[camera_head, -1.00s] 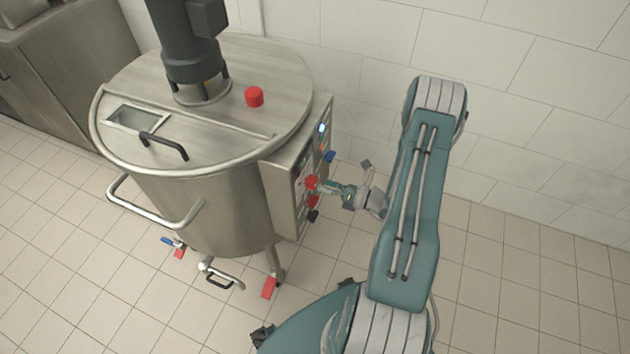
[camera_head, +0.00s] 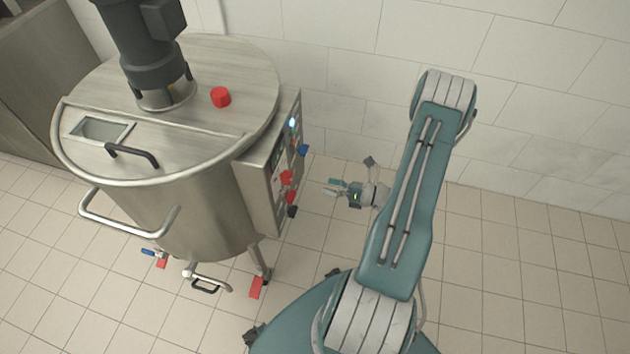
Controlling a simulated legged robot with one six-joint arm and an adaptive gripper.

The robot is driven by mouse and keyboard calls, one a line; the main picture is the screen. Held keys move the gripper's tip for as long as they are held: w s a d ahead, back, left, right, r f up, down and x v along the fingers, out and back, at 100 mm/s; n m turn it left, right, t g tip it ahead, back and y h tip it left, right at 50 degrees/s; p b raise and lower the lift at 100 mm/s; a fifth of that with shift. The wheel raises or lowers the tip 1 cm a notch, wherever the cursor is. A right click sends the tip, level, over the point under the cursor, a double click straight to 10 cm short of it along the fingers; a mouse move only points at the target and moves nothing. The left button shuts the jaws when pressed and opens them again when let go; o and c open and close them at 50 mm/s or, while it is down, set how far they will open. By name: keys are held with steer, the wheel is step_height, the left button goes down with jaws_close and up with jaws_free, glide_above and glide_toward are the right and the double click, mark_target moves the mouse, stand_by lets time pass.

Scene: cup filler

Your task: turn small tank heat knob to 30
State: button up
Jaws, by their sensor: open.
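The small steel tank (camera_head: 200,205) stands left of centre, with a control box (camera_head: 262,185) on its right side. The box's right face carries red knobs (camera_head: 286,178), a blue knob (camera_head: 303,151), a dark knob (camera_head: 292,211) and a lit blue-white light (camera_head: 292,123). The panel is seen at a steep angle, so I cannot tell which knob is the heat knob or read its setting. My gripper (camera_head: 333,187) is open and empty, to the right of the red knobs. A clear gap separates its fingertips from the panel.
The tank lid has a red knob (camera_head: 221,97), a black handle (camera_head: 132,154) and a dark motor (camera_head: 142,45). A tubular handle (camera_head: 125,222) sticks out at the front. A white tiled wall (camera_head: 340,50) stands behind. The tiled floor (camera_head: 520,270) at right is clear.

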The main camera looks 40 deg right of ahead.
mark_target(292, 179)
steer(key=w+a+n, duration=0.1)
steer(key=w+a, duration=0.1)
steer(key=w, duration=0.1)
steer(key=w+a+n, duration=0.1)
steer(key=w+a, duration=0.2)
steer(key=w+a+n, duration=0.1)
steer(key=w+a, duration=0.1)
steer(key=w, duration=0.1)
steer(key=shift+a, duration=0.3)
steer(key=c, duration=1.2)
